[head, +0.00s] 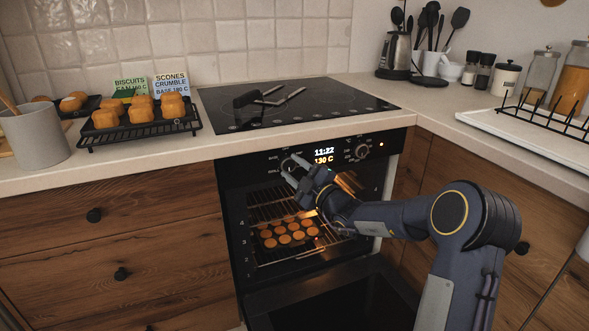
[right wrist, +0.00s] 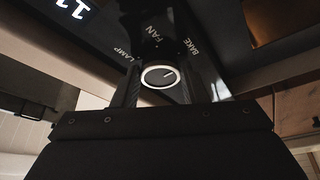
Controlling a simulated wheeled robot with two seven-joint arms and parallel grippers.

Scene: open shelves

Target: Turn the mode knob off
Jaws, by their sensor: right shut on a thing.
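The oven's control panel (head: 231,176) has a left knob, the mode knob, and a right knob (head: 362,151). In the right wrist view the mode knob (right wrist: 160,76) is round with a light rim, and its short mark points right and slightly up. The labels LAMP, FAN and BAKE stand around it. My right gripper (head: 291,166) reaches the left end of the panel and is shut on this knob, one finger on each side. In the head view the gripper mostly hides the knob. My left gripper is in neither view.
The oven door (head: 330,298) hangs open below my right arm. A lit rack inside holds a tray of round cookies (head: 289,233). The display (head: 323,155) reads 11:22 and 130 C. A black hob (head: 330,105) lies above; a rack of buns (head: 140,138) stands left.

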